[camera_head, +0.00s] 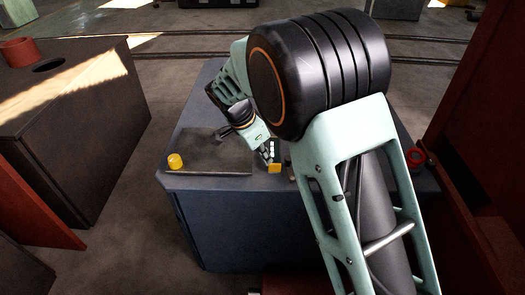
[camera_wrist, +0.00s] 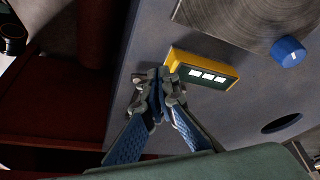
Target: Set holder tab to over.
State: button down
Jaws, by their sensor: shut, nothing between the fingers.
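My gripper (camera_wrist: 157,84) shows in the wrist view with its fingertips together and nothing seen between them. It is over the blue-grey top of the bender cabinet (camera_wrist: 215,125), close to the left end of a yellow block with a dark green face and white windows (camera_wrist: 203,70). I cannot tell whether the fingertips touch the block or the surface.
A blue knob (camera_wrist: 288,52) stands by a grey plate (camera_wrist: 235,20), with a dark oval opening (camera_wrist: 281,123) nearby. A dark box (camera_head: 75,120) stands left across a floor gap.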

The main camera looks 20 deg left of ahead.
aim_at(290, 168)
jog(key=x, duration=0.4)
jog(key=shift+s, duration=0.1)
jog(key=shift+w+d, duration=0.8)
jog(key=shift+w, duration=0.25)
jog(key=shift+w+d+r, duration=0.1)
jog(key=shift+w+d, duration=0.3)
jog(key=shift+w, duration=0.15)
